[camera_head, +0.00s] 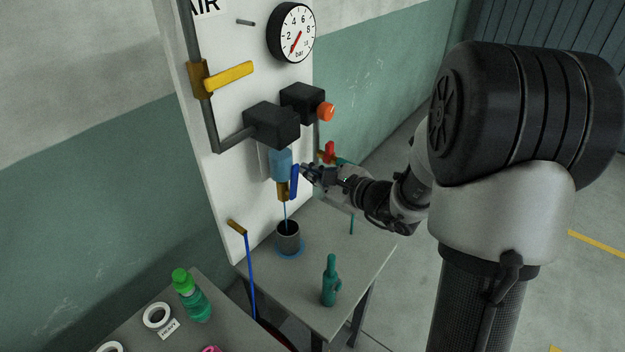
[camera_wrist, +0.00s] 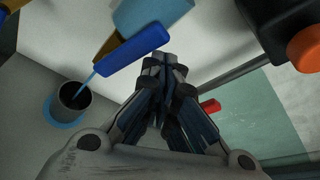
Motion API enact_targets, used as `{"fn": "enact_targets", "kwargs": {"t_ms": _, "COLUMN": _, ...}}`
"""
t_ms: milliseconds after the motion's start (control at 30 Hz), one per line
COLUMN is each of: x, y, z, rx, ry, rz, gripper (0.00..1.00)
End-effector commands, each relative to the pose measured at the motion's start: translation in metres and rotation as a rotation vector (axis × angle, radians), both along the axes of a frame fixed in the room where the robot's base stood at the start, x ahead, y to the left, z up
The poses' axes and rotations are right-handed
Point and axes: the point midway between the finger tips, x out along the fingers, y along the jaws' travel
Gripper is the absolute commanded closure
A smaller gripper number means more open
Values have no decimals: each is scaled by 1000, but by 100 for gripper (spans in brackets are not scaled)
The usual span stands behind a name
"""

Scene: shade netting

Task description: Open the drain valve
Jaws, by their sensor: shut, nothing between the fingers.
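The drain valve has a brass body (camera_head: 282,190) under a blue filter bowl (camera_head: 280,163) on the white panel. Its blue lever (camera_head: 294,181) hangs roughly upright beside the brass body; it also shows in the wrist view (camera_wrist: 133,50). A thin blue stream (camera_head: 286,213) runs from the valve down into a dark grey cup (camera_head: 288,240), also in the wrist view (camera_wrist: 85,98). My gripper (camera_head: 306,171) is shut and empty just right of the lever. In the wrist view its fingertips (camera_wrist: 164,62) are close to the lever; I cannot tell whether they touch it.
A yellow-handled valve (camera_head: 228,76), a gauge (camera_head: 292,33) and an orange knob (camera_head: 326,112) are higher on the panel. A red handle (camera_head: 330,150) is behind my gripper. A green bottle (camera_head: 329,283) stands on the table (camera_head: 349,255).

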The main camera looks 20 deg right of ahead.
Motion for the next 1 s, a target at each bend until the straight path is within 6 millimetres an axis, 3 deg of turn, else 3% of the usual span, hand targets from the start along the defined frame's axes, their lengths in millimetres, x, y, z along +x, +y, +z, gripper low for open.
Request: {"fn": "enact_targets", "kwargs": {"t_ms": 1000, "x": 4, "y": -5, "z": 2, "rx": 0, "ry": 0, "rz": 1, "gripper": 100}}
